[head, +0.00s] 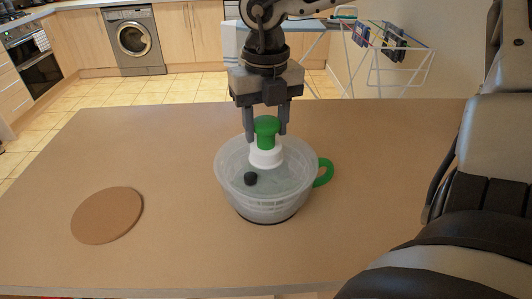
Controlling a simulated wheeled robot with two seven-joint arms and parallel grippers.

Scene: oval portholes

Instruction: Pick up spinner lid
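A clear salad spinner bowl (254,207) with a green handle (323,173) on its right stands on the table. The clear spinner lid (232,160) is on the bowl, with a white collar (266,157), a green knob (266,132) at its middle and a small black button (250,178) near the front. My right gripper (266,133) comes down from above, pointing straight down. Its two fingers lie against the left and right sides of the green knob, with no clear gap. Whether the lid has lifted off the bowl rim cannot be told. My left gripper is out of view.
A round brown mat (107,215) lies on the table's left side. The brown table (170,150) is otherwise bare around the bowl. Behind are a washing machine (134,39), an oven (33,52) and a drying rack (392,55).

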